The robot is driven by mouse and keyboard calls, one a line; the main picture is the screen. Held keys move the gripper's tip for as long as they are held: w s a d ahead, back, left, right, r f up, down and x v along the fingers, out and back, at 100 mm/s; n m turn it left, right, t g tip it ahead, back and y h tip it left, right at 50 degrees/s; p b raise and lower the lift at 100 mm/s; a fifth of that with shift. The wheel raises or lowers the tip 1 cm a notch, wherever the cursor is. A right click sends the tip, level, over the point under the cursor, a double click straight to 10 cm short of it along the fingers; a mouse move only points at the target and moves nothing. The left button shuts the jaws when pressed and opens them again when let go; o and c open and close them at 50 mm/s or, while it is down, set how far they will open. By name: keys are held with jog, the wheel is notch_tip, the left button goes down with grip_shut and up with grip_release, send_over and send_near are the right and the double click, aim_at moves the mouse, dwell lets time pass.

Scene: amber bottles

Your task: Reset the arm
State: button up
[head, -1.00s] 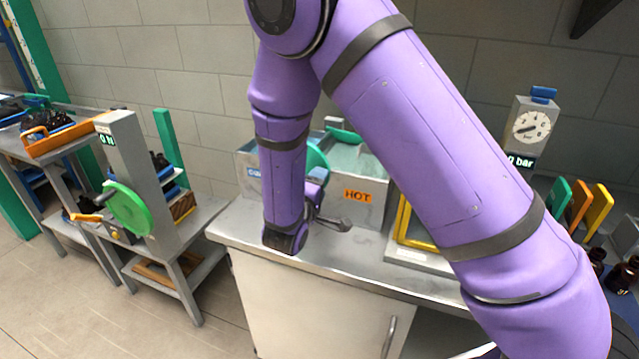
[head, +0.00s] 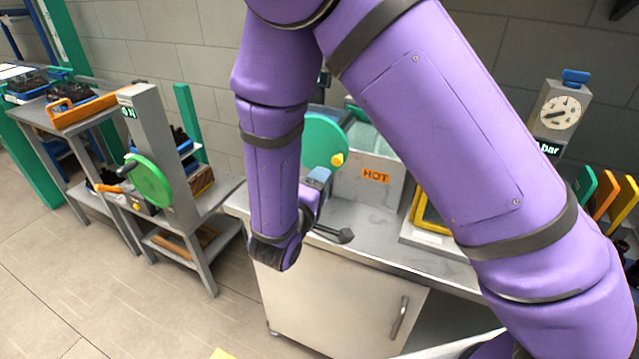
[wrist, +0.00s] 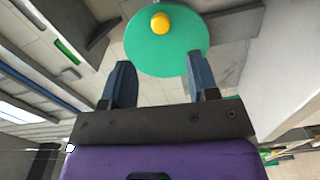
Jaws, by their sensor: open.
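My gripper (wrist: 158,72) is open and empty in the wrist view, its two blue-grey fingers spread apart. Beyond the fingertips is a green disc (wrist: 165,52) with a yellow knob (wrist: 160,22); nothing is held between the fingers. In the head view my purple arm is bent, its forearm hanging down over the front of the steel counter. I cannot tell the exact gap between fingers and disc.
The steel counter (head: 350,243) carries a box with a HOT label (head: 376,176), a yellow frame (head: 428,217) and a gauge (head: 560,112). At left stands a post with a green wheel (head: 150,182). Floor (head: 130,290) in front of the left stands is clear.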

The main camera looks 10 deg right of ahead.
jog(key=s+d+r+m+g, duration=0.4)
jog(key=d+r+g, duration=0.25)
jog(key=d, duration=0.25)
jog(key=s+d+r+m+g, duration=0.3)
jog(key=s+d+r+g, duration=0.3)
jog(key=d, duration=0.3)
jog(key=s+d+r+m+t+y, duration=0.1)
jog(key=s+r+m+t+y, duration=0.1)
jog(key=s+r+y, duration=0.8)
jog(key=s+r+t, duration=0.1)
jog(key=s+r, duration=0.1)
jog(key=s, duration=0.1)
jog(key=shift+s+d+y, duration=0.2)
jog(key=shift+s+y, duration=0.1)
jog(key=shift+s, duration=0.05)
